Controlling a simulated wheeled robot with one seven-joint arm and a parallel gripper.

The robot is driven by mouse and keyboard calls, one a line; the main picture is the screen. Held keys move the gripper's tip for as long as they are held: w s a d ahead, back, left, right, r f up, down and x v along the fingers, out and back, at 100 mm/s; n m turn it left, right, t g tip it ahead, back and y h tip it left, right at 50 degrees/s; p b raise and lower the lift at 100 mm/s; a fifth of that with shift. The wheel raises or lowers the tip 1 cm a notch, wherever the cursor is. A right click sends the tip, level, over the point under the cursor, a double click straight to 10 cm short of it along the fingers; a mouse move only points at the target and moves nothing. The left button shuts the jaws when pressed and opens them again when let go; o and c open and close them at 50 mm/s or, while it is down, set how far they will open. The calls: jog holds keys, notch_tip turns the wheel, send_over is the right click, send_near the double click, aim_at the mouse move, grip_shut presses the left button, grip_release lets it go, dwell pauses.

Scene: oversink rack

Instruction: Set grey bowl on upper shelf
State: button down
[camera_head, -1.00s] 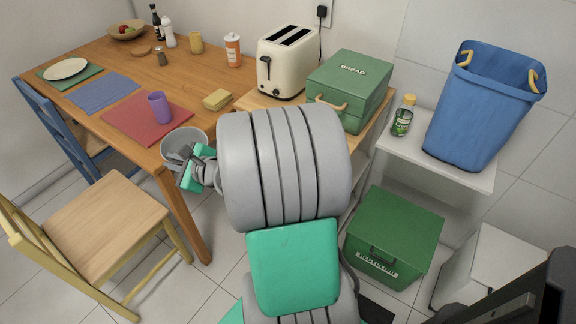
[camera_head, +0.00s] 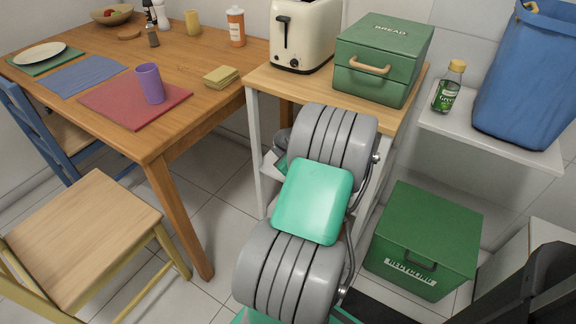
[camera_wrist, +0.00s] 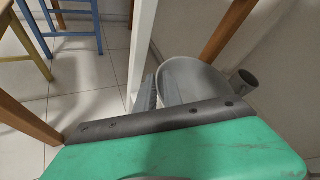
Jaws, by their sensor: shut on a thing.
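The grey bowl (camera_wrist: 200,78) is in the wrist view, just ahead of my gripper (camera_wrist: 159,90). My gripper is shut on the bowl's rim, and the bowl looks tilted. In the head view my own arm hides the gripper and most or all of the bowl, low beside the toaster stand. I cannot tell which surface is the upper shelf.
A wooden-topped stand (camera_head: 262,77) holds a toaster (camera_head: 304,36) and green bread box (camera_head: 381,58). A white shelf (camera_head: 510,145) bears a bottle (camera_head: 448,88) and blue bin (camera_head: 527,75). The recycling box (camera_head: 425,235), dining table (camera_head: 205,105) and chair (camera_head: 85,225) are near.

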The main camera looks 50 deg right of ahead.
jog(key=d+f, duration=0.1)
jog(key=d+f+b, duration=0.1)
jog(key=f, duration=0.1)
jog(key=d+f+b, duration=0.1)
jog(key=d+f, duration=0.1)
jog(key=shift+w+f, duration=0.2)
jog(key=shift+w, duration=0.15)
jog(key=shift+s+a+f+b, duration=0.1)
jog(key=shift+a+f+b, duration=0.05)
jog(key=shift+f+b, duration=0.7)
jog(key=shift+f, duration=0.45)
jog(key=shift+r, duration=0.15)
jog(key=c, duration=1.9)
grip_release()
jog(key=o, duration=0.5)
jog(key=shift+c, duration=0.2)
